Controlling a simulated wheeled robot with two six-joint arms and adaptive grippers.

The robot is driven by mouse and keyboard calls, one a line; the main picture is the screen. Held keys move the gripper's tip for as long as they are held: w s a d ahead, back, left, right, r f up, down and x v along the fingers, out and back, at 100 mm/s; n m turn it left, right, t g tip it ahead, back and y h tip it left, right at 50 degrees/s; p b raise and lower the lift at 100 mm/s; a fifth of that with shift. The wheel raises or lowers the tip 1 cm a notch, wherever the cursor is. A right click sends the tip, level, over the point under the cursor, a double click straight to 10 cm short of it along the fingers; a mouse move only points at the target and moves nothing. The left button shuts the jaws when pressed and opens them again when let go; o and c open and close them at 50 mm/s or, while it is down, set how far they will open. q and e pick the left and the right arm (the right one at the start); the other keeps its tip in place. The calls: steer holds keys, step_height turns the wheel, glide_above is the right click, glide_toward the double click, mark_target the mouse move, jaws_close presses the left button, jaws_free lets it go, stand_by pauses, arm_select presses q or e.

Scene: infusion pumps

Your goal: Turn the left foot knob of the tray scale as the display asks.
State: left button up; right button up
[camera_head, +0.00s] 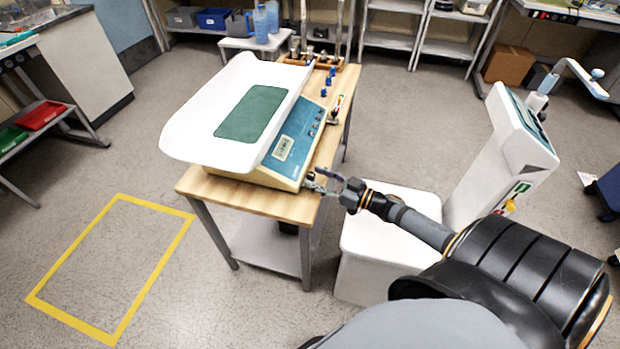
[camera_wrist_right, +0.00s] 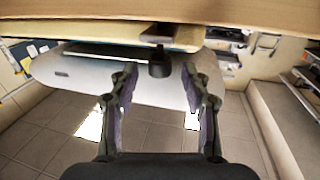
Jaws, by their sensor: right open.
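The tray scale stands on a small wooden-topped table. Its white tray (camera_head: 205,115) carries a green mat (camera_head: 250,113), and its blue panel has a small lit display (camera_head: 283,147) whose text is too small to read. My right gripper (camera_head: 316,181) is open at the scale's near right corner. In the right wrist view its two fingers (camera_wrist_right: 160,88) are spread wide, with a dark foot knob (camera_wrist_right: 159,65) under the scale's edge seen between and just beyond the fingertips. I cannot tell whether they touch it. In the head view the knob is hidden. My left gripper is not in view.
The wooden tabletop (camera_head: 262,200) has blue pieces (camera_head: 328,80) and a rack of metal weights (camera_head: 315,58) at its far end. A white wheeled machine (camera_head: 505,140) stands to the right, near my right arm. Floor with a yellow outline (camera_head: 75,320) is clear at left.

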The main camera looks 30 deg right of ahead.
steer(key=shift+x, duration=1)
steer(key=shift+w+a, duration=0.1)
steer(key=shift+w, duration=0.1)
steer(key=shift+c, duration=1.4)
jaws_close()
steer(key=shift+r+h+p, duration=0.15)
steer(key=shift+h+p, duration=0.15)
steer(key=shift+p, duration=0.15)
steer(key=m+t+h+p, duration=0.1)
steer(key=m+h+p, duration=0.2)
steer(key=h+p, duration=0.2)
steer(key=m+t+h+p, duration=0.1)
steer(key=m+h+p, duration=0.3)
steer(key=h+p, duration=0.1)
steer(key=shift+a+h+p, duration=0.1)
steer(key=shift+h+p, duration=0.2)
steer(key=shift+p, duration=0.5)
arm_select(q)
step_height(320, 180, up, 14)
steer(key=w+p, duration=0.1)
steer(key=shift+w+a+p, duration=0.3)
arm_select(e)
steer(key=shift+m+g+h, duration=0.3)
steer(key=shift+m+h, duration=0.7)
steer(key=shift+h, duration=0.2)
